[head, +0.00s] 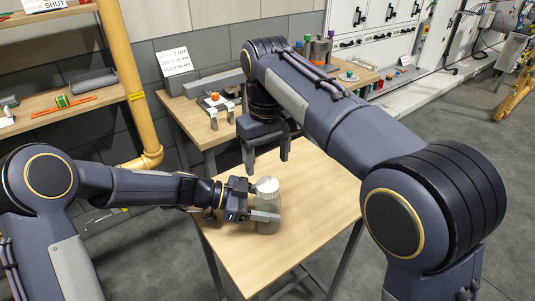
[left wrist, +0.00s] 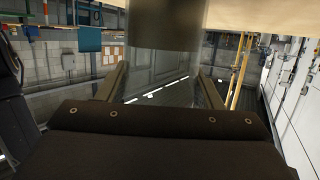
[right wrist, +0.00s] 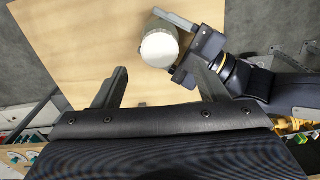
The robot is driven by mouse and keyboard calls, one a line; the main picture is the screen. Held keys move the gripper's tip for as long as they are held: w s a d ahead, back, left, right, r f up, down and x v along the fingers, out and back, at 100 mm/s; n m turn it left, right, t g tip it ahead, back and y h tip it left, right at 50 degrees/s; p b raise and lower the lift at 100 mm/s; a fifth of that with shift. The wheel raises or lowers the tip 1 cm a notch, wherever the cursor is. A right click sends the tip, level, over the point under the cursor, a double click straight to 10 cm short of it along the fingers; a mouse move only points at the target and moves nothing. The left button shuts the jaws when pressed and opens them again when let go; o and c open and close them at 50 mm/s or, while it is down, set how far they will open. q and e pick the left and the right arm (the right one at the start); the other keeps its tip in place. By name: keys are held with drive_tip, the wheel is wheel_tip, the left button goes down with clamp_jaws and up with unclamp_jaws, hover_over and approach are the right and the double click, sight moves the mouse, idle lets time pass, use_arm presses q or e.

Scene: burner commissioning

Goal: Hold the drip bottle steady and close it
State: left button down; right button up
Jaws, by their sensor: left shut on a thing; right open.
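The drip bottle (head: 268,212) is a grey-green see-through jar standing on the small wooden table. A white cap (head: 267,185) sits at its top; whether it is screwed tight I cannot tell. My left gripper (head: 263,206) is shut on the bottle's body from the left. The left wrist view shows the bottle (left wrist: 165,28) dark between the fingers. My right gripper (head: 268,152) is open and empty, above the table and beyond the bottle. In the right wrist view the cap (right wrist: 159,48) shows as a white disc, beyond the open fingers (right wrist: 163,88) and not between them.
The wooden table (head: 312,215) is otherwise bare, with free room right of the bottle. Behind it, a workbench (head: 190,112) carries a sign (head: 174,62), an orange-topped item (head: 214,97) and small fittings. A yellow pipe (head: 128,75) and a shelf (head: 60,115) stand at the left.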

sight(267, 183)
drive_tip(key=n, duration=0.5)
drive_tip(key=shift+r+n, duration=0.2)
drive_tip(key=shift+n, duration=0.1)
drive_tip(key=shift+f, duration=0.1)
drive_tip(key=shift+f, duration=3.95)
drive_tip(key=shift+c, duration=0.4)
drive_tip(key=c, duration=0.9)
drive_tip(key=m, duration=0.5)
drive_tip(key=shift+c, duration=0.2)
drive_tip(key=o, duration=1.2)
drive_tip(key=shift+c, duration=0.2)
drive_tip(key=shift+r, duration=0.15)
